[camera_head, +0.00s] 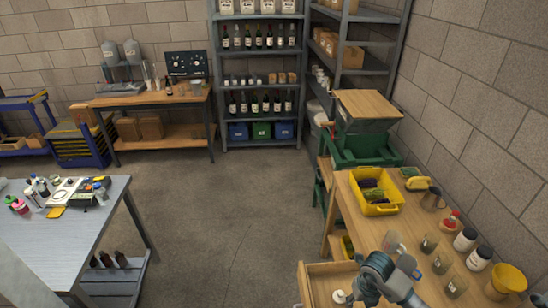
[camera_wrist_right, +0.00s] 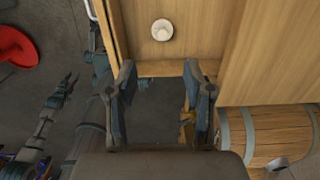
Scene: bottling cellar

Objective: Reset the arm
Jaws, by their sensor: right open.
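My right arm (camera_head: 375,278) shows in the head view at the bottom right, over the near part of the wooden bench (camera_head: 447,240). In the right wrist view my right gripper (camera_wrist_right: 160,78) has its two fingers apart with nothing between them. The fingertips are near the front edge of a pulled-out wooden drawer (camera_wrist_right: 165,68); I cannot tell whether they touch it. The drawer also shows in the head view (camera_head: 315,283). A small white round item (camera_wrist_right: 162,30) lies in it. My left gripper cannot be made out in the head view.
A wooden barrel (camera_wrist_right: 268,135) and a red round object (camera_wrist_right: 15,46) show below. A grey table (camera_head: 75,235) stands left; the floor between is clear.

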